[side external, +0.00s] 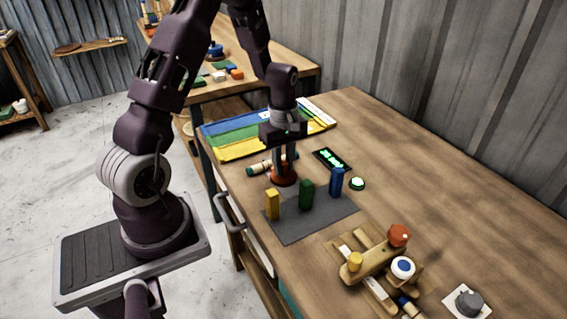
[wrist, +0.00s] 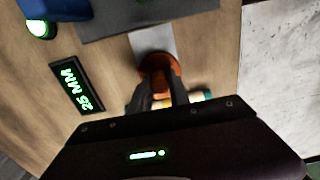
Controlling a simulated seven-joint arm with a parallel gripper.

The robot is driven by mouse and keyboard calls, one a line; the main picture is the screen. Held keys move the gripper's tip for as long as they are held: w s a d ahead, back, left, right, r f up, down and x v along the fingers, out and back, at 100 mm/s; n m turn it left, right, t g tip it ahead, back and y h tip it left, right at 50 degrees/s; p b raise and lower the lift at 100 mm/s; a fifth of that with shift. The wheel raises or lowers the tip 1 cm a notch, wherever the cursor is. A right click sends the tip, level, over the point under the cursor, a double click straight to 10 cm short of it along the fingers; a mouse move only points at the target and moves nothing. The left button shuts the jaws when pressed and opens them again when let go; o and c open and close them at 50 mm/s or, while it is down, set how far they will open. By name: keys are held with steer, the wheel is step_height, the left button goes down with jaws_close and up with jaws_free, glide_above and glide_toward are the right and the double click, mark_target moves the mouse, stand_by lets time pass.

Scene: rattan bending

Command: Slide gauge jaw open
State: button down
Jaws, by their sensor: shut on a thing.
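My gripper (side external: 285,158) points down at the table and is shut on an orange-brown round piece (side external: 284,177). In the wrist view the fingers (wrist: 163,82) reach this piece (wrist: 158,62), which sits on a light grey strip (wrist: 151,41). The fingers hide part of the piece, and I cannot tell for certain that it is the gauge jaw.
A cream roll with green ends (side external: 259,168) lies beside my gripper. Yellow (side external: 272,204), green (side external: 306,194) and blue (side external: 336,181) blocks stand on a dark grey mat (side external: 312,225). A lit round button (side external: 357,184) and a wooden fixture (side external: 370,265) stand to the right.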

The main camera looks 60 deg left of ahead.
mark_target(293, 190)
stand_by(0.3)
steer(key=shift+d, duration=2.45)
steer(key=c, duration=1.2)
jaws_free()
steer(key=shift+c, duration=0.2)
step_height(293, 190, up, 7)
steer(key=shift+r, duration=0.2)
